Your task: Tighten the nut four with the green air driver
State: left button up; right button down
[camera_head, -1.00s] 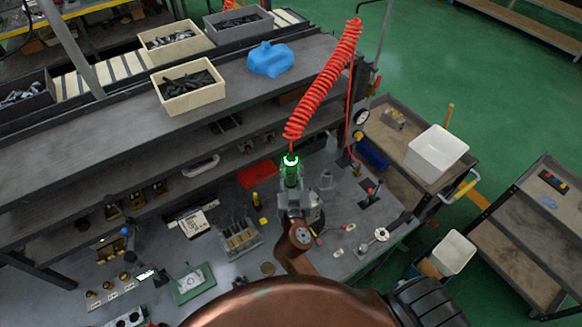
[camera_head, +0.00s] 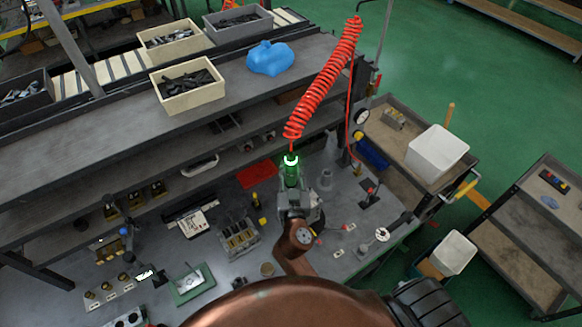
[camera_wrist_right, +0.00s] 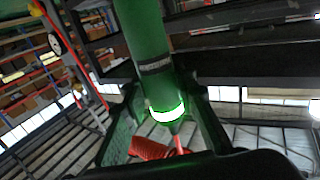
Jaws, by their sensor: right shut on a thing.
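The green air driver (camera_head: 291,174) is upright above the workbench, hanging below a red coiled hose (camera_head: 325,75). My right gripper (camera_head: 291,190) is shut on the driver's body. In the right wrist view, the driver (camera_wrist_right: 147,45) stands between the fingers, with a lit green-white ring near its end. A grey block with several brass-coloured parts (camera_head: 239,238) sits on the bench left of my right gripper. A pale plate with several brass nuts (camera_head: 106,287) lies farther left. I cannot tell which nut is number four. The driver's working tip is hidden. My left gripper is not in view.
A green-based fixture (camera_head: 192,285) and a red tray (camera_head: 257,175) are on the bench. Shelves with parts bins (camera_head: 187,86) and a blue object (camera_head: 270,58) rise behind. A cart with a white bin (camera_head: 437,152) stands at the right.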

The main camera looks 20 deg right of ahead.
jog(key=shift+r, duration=0.15)
dwell(0.8)
jog(key=shift+a+f+b, duration=0.1)
jog(key=shift+f+b, duration=1.45)
jog(key=shift+b, duration=0.65)
jog(key=shift+r, duration=0.2)
dwell(0.5)
dwell(0.3)
